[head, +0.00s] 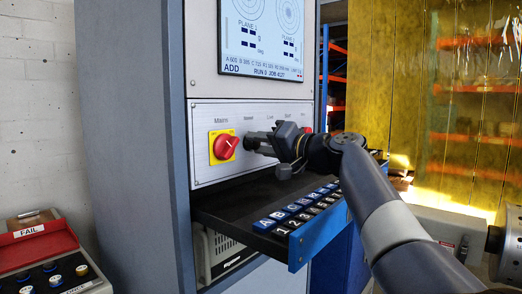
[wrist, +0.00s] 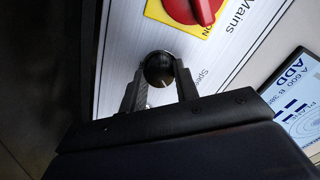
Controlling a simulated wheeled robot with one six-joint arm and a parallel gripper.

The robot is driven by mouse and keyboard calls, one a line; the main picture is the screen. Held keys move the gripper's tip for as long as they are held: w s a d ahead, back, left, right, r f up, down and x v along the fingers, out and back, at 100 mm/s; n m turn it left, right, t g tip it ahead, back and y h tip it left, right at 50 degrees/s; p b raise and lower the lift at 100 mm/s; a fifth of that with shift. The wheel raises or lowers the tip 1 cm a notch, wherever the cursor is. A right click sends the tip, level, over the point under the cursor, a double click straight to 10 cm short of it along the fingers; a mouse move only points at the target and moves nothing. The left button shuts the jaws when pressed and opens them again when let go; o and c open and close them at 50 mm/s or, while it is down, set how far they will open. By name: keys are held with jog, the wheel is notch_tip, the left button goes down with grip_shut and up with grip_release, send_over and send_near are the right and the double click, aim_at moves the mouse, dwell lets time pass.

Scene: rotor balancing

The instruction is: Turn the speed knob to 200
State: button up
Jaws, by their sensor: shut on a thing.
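The speed knob (wrist: 159,70) is a round black knob on the light grey control panel, under the label "Speed". In the wrist view my gripper (wrist: 160,80) has one finger on each side of it, shut on it. In the head view my gripper (head: 252,141) reaches the panel (head: 203,171) just right of the red mains switch, and its body hides most of the knob. I cannot read the knob's setting. The screen (head: 262,35) above shows "ADD" and "RUN 0 JOB 4127"; I make out no speed value on it.
The red mains switch (head: 226,146) on its yellow plate is close left of my gripper. A pulled-out drawer with blue lettered keys (head: 283,216) juts out below my arm. A red "FAIL" tray (head: 40,243) stands at the lower left.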

jog(key=shift+f, duration=0.1)
dwell(0.4)
jog(key=o, duration=1)
jog(key=shift+c, duration=0.2)
jog(key=v, duration=1)
jog(key=shift+s+d, duration=0.3)
jog(key=x, duration=1.1)
